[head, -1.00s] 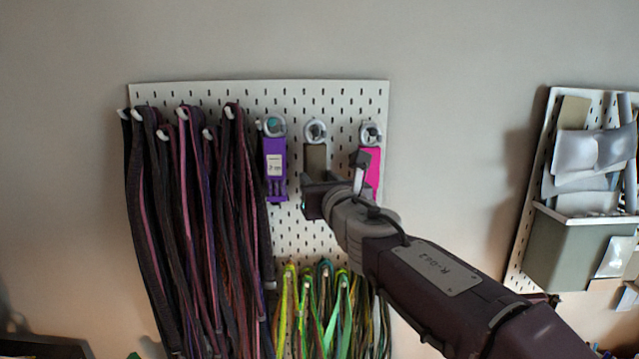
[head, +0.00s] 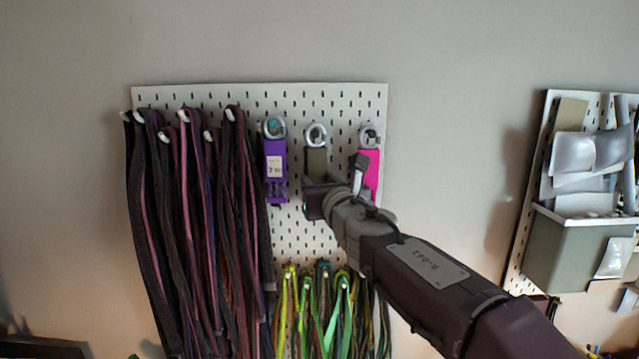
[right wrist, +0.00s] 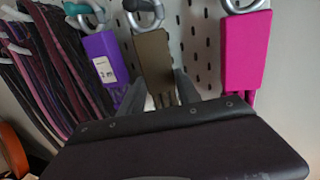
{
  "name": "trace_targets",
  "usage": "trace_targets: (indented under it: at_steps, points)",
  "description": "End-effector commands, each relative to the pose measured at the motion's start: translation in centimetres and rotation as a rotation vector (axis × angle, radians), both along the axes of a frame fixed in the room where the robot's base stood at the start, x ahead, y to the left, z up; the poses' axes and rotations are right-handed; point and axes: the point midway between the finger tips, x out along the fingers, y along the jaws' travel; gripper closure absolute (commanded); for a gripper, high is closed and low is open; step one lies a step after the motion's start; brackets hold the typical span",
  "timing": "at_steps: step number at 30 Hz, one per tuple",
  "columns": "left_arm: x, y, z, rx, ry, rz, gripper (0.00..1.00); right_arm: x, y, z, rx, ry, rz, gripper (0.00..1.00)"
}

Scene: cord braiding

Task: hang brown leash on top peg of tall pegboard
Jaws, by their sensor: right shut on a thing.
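The brown leash (head: 316,160) is a flat olive-brown strap piece with a grey metal ring (head: 316,134) at its top. It is upright at the upper part of the tall white pegboard (head: 340,98), between a purple one and a pink one. My right gripper (head: 318,192) is shut on the lower part of the brown piece. In the right wrist view its two dark fingers flank the brown leash (right wrist: 154,58). Whether the ring is around a top-row peg or just in front of it, I cannot tell. My left gripper is not in view.
The purple leash piece (head: 275,168) hangs close left and the pink one (head: 369,165) close right. Long dark cords (head: 185,220) fill the board's left side. Green and yellow cords (head: 325,310) hang below. Another board with a grey bin (head: 575,250) is at far right.

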Motion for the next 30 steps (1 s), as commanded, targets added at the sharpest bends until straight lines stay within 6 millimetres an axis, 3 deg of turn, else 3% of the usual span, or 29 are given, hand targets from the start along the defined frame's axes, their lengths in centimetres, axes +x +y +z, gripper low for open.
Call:
trace_targets:
  at_steps: [1,3,14,24,30]
  points:
    - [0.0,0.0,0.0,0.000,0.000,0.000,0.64,0.0,0.0,0.0,0.000,-0.001,0.000,0.52]
    - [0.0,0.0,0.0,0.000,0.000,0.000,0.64,0.0,0.0,0.0,0.000,-0.001,0.000,0.35]
    - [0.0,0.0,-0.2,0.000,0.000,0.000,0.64,-0.4,-0.1,0.0,0.000,0.000,0.000,0.35]
    - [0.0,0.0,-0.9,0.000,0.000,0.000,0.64,-6.9,-1.8,0.0,0.001,-0.002,0.001,0.35]
    - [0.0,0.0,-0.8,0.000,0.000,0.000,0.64,-8.7,-2.3,0.0,0.000,0.000,0.000,0.35]
